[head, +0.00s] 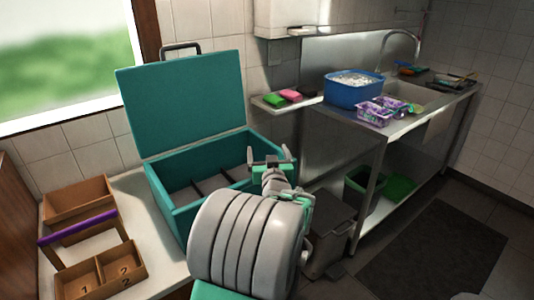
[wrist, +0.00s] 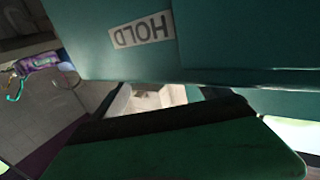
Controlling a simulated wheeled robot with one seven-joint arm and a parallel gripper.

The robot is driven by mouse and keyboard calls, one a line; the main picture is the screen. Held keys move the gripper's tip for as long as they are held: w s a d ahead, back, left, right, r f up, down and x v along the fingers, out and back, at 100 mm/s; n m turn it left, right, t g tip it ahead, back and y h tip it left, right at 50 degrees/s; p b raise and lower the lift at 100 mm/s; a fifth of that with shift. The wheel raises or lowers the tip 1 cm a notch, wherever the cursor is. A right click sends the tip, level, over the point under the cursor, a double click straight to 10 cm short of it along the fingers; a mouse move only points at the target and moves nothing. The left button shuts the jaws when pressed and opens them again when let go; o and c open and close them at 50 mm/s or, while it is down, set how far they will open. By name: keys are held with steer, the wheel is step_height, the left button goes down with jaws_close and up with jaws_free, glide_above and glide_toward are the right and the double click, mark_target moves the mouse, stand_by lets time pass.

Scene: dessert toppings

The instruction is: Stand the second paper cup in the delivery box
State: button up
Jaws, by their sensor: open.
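A teal box (head: 177,219) with its lid (head: 185,100) raised stands on the counter, and I take it to be the delivery box. Dark dividers (head: 216,184) split its inside; the parts of the floor I can see look empty. My gripper (head: 270,163) is open at the box's right side, around rim height in the head view. In the wrist view, a teal surface with an upside-down "HOLD" label (wrist: 142,30) lies close in front. A pale patch shows between the fingers; I cannot tell what it is. I cannot make out a paper cup in either view.
A brown caddy (head: 113,282) with compartments marked 1 and 2 and a purple handle (head: 77,227) stands left of the box. A steel table (head: 345,123) at right holds a blue tub (head: 353,93) and purple patterned packs (head: 375,114). A small shelf (head: 265,103) holds sponges.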

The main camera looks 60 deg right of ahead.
steer(key=shift+r, duration=0.2)
steer(key=shift+r+p, duration=0.5)
steer(key=shift+p, duration=0.4)
steer(key=b+v, duration=0.2)
steer(key=v, duration=1)
steer(key=shift+f, duration=0.2)
